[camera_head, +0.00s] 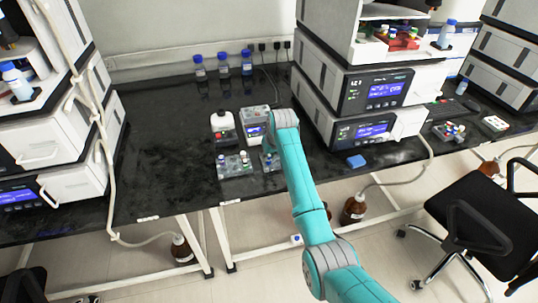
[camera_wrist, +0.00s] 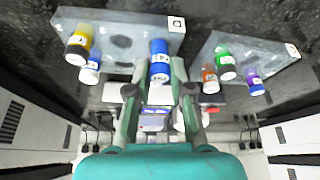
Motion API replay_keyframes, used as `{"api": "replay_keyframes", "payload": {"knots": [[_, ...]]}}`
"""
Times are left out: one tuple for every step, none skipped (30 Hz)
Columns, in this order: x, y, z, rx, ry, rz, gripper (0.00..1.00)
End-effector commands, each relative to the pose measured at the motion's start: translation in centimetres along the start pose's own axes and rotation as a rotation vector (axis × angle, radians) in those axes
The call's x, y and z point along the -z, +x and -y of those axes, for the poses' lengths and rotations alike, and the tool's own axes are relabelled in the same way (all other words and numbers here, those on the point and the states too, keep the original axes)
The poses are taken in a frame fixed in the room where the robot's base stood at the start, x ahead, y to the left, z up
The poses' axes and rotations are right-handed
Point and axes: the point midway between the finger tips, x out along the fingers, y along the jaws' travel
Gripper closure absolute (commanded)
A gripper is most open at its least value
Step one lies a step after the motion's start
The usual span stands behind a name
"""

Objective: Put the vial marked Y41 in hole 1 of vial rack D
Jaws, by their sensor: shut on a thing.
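In the wrist view my gripper (camera_wrist: 160,72) is shut on a blue-capped vial (camera_wrist: 159,50) with a white label, too small to read. A grey rack (camera_wrist: 120,18) lies behind it and carries a square tag with a letter that may be D. I cannot tell whether the held vial touches this rack. In the head view my arm partly hides the gripper and the right-hand rack (camera_head: 269,167).
A second rack (camera_wrist: 250,45) holds green, orange and purple vials at the right of the wrist view. In the head view a rack (camera_head: 236,170) stands to the left, with a white device (camera_head: 222,127) behind. Blue-capped bottles (camera_head: 223,65) stand at the back.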

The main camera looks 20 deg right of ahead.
Motion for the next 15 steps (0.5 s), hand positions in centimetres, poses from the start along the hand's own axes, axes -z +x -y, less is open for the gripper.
{"api": "replay_keyframes", "payload": {"knots": [[-0.06, 0.11, 0.01, 0.000, 0.000, 0.001, 0.97], [-0.09, 0.17, 0.01, 0.000, 0.000, 0.001, 0.97], [-0.13, 0.27, 0.01, 0.000, 0.000, 0.001, 0.97], [-0.16, 0.33, 0.01, 0.000, 0.000, 0.001, 0.97], [-0.19, 0.41, 0.01, 0.000, 0.000, 0.001, 0.97], [-0.22, 0.50, 0.01, 0.000, 0.000, 0.001, 0.97], [-0.24, 0.56, 0.01, 0.000, 0.000, 0.001, 0.97], [-0.27, 0.63, 0.00, 0.000, 0.000, 0.000, 0.97], [-0.30, 0.72, 0.00, 0.000, 0.000, 0.000, 0.97], [-0.32, 0.79, 0.00, 0.000, 0.000, 0.000, 0.97], [-0.34, 0.85, 0.00, 0.000, 0.000, 0.000, 0.97], [-0.36, 0.91, 0.00, 0.000, 0.000, -0.001, 0.97], [-0.38, 0.95, 0.00, 0.000, 0.000, -0.001, 0.97], [-0.38, 0.97, 0.00, 0.000, 0.000, -0.001, 0.97], [-0.39, 0.99, 0.00, 0.000, 0.000, -0.001, 0.97]]}}
